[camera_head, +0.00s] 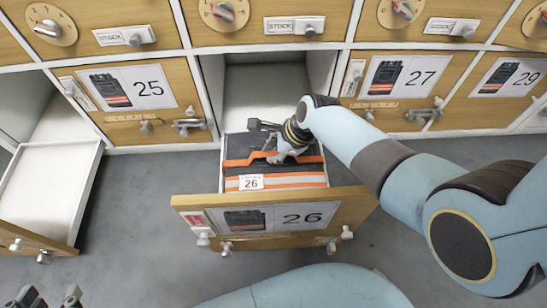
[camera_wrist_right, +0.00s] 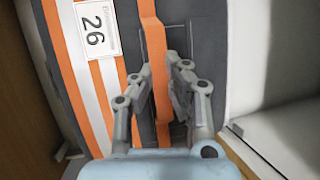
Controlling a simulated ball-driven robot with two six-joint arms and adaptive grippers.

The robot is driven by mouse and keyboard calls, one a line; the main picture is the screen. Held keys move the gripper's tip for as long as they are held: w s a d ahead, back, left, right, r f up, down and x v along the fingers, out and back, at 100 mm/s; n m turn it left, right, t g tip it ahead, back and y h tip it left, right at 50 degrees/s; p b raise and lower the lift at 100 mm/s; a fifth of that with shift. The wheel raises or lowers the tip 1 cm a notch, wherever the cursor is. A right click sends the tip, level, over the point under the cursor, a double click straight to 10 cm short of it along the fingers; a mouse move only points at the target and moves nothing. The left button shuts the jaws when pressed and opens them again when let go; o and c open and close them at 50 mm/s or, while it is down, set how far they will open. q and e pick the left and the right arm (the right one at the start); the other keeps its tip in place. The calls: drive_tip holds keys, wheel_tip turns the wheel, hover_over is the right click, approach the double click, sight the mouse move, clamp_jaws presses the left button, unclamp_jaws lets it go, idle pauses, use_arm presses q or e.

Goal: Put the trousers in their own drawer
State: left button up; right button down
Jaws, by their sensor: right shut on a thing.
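The folded dark trousers (camera_head: 275,181), with orange and white stripes and a white 26 tag (camera_head: 251,182), lie within the walls of the open drawer marked 26 (camera_head: 345,213). I cannot tell if they rest on its floor. They also fill much of the right wrist view (camera_wrist_right: 75,75). My right gripper (camera_head: 277,157) is over them, shut on their orange band (camera_wrist_right: 152,45); its fingers (camera_wrist_right: 161,82) stand either side of the band. My left gripper (camera_head: 48,297) is at the bottom left corner, fingers apart and empty, partly cut off by the picture edge.
Another drawer (camera_head: 45,190) stands open and empty at the left. Grey floor (camera_head: 140,215) is clear between the open drawers.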

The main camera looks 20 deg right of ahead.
wheel_tip(320, 180, down, 2)
drive_tip(key=shift+b, duration=0.6)
use_arm(q)
drive_tip(key=w+r+t, duration=0.3)
drive_tip(key=w+r, duration=0.1)
drive_tip(key=r, duration=0.1)
drive_tip(key=shift+w+d+m+t+h, duration=0.2)
drive_tip(key=shift+d+m+t+h, duration=0.1)
drive_tip(key=shift+d, duration=0.1)
drive_tip(key=shift+r, duration=0.1)
use_arm(e)
drive_tip(key=c, duration=1.4)
unclamp_jaws()
drive_tip(key=shift+c, duration=0.2)
